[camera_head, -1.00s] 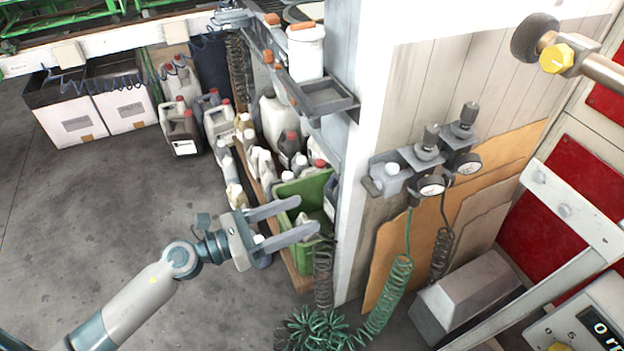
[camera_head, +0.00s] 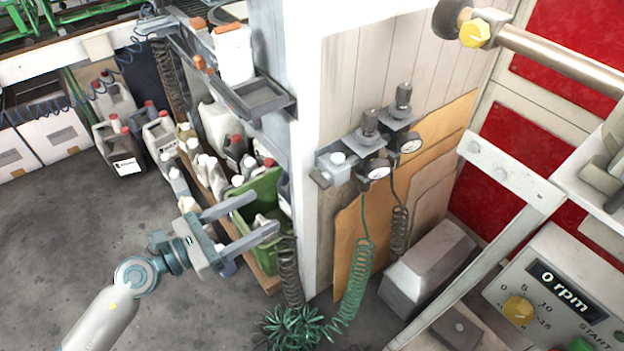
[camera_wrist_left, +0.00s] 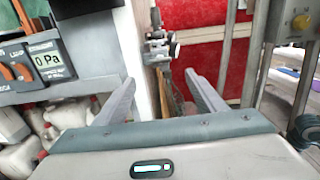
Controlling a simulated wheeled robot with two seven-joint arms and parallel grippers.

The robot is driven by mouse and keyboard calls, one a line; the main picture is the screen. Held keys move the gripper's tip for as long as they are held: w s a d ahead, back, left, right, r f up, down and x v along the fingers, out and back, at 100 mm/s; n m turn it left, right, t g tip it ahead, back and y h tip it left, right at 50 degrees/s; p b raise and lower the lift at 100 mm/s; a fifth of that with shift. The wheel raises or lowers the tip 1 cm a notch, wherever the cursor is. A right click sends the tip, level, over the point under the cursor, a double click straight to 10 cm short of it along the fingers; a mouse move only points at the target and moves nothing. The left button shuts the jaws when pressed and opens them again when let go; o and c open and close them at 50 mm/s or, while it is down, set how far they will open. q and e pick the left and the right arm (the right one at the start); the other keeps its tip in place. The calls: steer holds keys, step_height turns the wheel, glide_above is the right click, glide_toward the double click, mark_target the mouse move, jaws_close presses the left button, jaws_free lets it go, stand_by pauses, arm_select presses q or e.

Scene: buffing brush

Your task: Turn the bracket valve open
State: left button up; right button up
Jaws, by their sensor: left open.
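A grey wall bracket (camera_head: 338,165) on the side of the white post carries two dark-knobbed regulators (camera_head: 369,128) with round gauges (camera_head: 376,170). A yellow knob (camera_head: 475,34) sits on a clamp on a metal pipe at top right; I cannot tell for certain which fitting is the bracket valve. My left gripper (camera_head: 262,213) is open and empty, left of the post and in front of the green bin. In the left wrist view its fingers (camera_wrist_left: 160,82) are spread, with dark regulator-like fittings (camera_wrist_left: 160,46) beyond them, apart from the fingers. My right gripper is not in view.
The green bin (camera_head: 262,197) and several jugs (camera_head: 222,128) stand behind the gripper. Coiled hoses (camera_head: 355,285) hang below the regulators. A grey box (camera_head: 428,268) lies by the wall. Floor (camera_head: 60,240) at left is clear.

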mark_target(316, 181)
arm_select(q)
steer(key=p+x, duration=0.3)
steer(key=x, duration=1.2)
steer(key=shift+f, duration=0.1)
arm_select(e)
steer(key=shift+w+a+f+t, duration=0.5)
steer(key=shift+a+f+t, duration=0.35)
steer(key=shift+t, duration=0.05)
arm_select(q)
steer(key=c, duration=1.1)
